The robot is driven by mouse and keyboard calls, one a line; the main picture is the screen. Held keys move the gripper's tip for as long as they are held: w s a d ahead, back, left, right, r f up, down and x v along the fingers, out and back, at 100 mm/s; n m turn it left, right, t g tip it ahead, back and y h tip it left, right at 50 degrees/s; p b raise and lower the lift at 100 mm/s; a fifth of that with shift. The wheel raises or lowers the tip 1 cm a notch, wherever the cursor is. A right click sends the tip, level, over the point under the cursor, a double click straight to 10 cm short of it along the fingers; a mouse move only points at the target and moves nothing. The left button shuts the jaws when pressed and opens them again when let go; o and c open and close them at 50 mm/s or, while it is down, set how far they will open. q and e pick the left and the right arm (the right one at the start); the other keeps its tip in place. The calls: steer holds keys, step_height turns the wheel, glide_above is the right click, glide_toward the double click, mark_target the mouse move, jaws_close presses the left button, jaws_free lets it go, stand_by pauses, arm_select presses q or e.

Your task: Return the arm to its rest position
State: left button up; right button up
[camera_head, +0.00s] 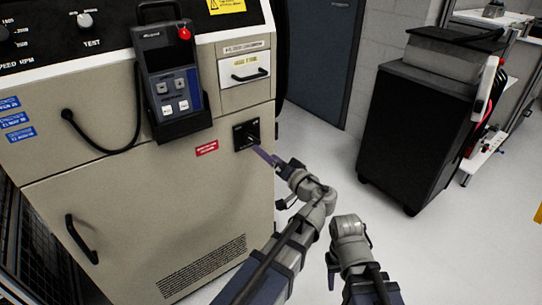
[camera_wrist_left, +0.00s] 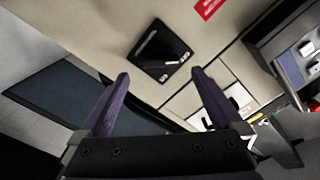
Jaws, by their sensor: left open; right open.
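My left gripper (camera_head: 270,158) has purple fingers and is held just in front of the black switch panel (camera_head: 246,134) on the beige cabinet. In the left wrist view, both fingers of the left gripper (camera_wrist_left: 162,95) are spread apart with nothing between them. The switch panel, with a light bar-shaped handle, shows beyond the fingertips and apart from them (camera_wrist_left: 160,52). My right arm (camera_head: 350,245) is raised at the lower middle, to the right of the left arm and away from the cabinet. Its fingers are largely hidden by its own wrist.
A handheld pendant (camera_head: 172,85) hangs on the cabinet (camera_head: 120,195), its cable looping left. A small drawer (camera_head: 249,72) lies above the switch. A black cart (camera_head: 420,130) stands at the right. Pale floor (camera_head: 320,150) is free between cabinet and cart.

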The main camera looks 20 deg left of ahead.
arm_select(q)
steer(key=s+a+f+g+h, duration=0.2)
steer(key=s+f+g+h, duration=0.25)
steer(key=f, duration=0.45)
steer(key=s+a+f+g+h, duration=0.25)
steer(key=s+f+g, duration=0.2)
steer(key=f, duration=0.45)
steer(key=s+d+f+m+g+h, duration=0.1)
steer(key=s+d+f+m+h, duration=0.15)
steer(key=s+d, duration=0.5)
steer(key=s+d+f+m+g+h, duration=0.1)
steer(key=s+d+m+h, duration=0.3)
steer(key=d, duration=0.7)
step_height(320, 180, up, 31)
steer(key=n+p, duration=0.1)
steer(key=p, duration=3)
steer(key=shift+s+f, duration=0.15)
steer(key=shift+s, duration=0.15)
steer(key=shift+a+y, duration=0.1)
steer(key=shift+y, duration=0.15)
